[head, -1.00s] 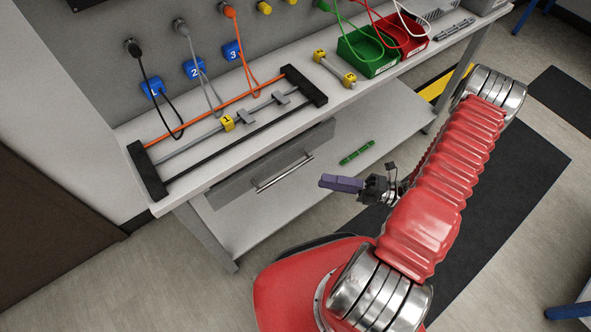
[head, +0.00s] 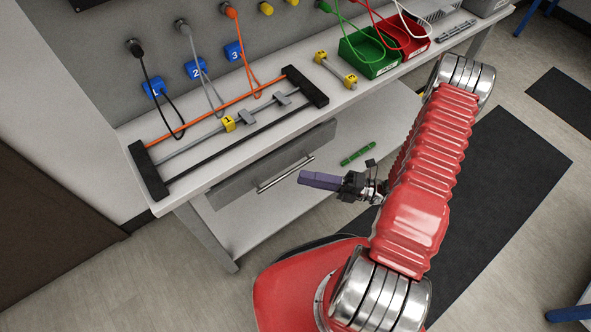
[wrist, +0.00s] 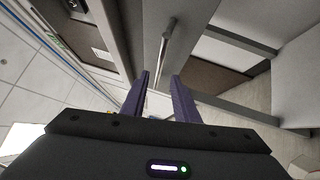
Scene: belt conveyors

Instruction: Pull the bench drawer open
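The bench drawer has a grey front (head: 240,182) under the bench top, with a silver bar handle (head: 285,174) across it. The drawer front looks close to the bench edge; I cannot tell whether it stands slightly out. My gripper (head: 312,179) has purple fingers and is just right of the handle in the head view. In the wrist view my gripper (wrist: 160,88) has its two fingers apart with nothing between them. The handle (wrist: 168,40) lies ahead of the fingertips, roughly in line with the gap. The drawer front (wrist: 185,20) is behind it.
The bench top (head: 205,176) carries a rail frame with black ends (head: 148,170), yellow tagged parts, a green bin (head: 368,52) and a red bin (head: 404,38). A green object (head: 357,154) lies on the lower shelf (head: 250,222). A bench leg (head: 207,238) stands at left.

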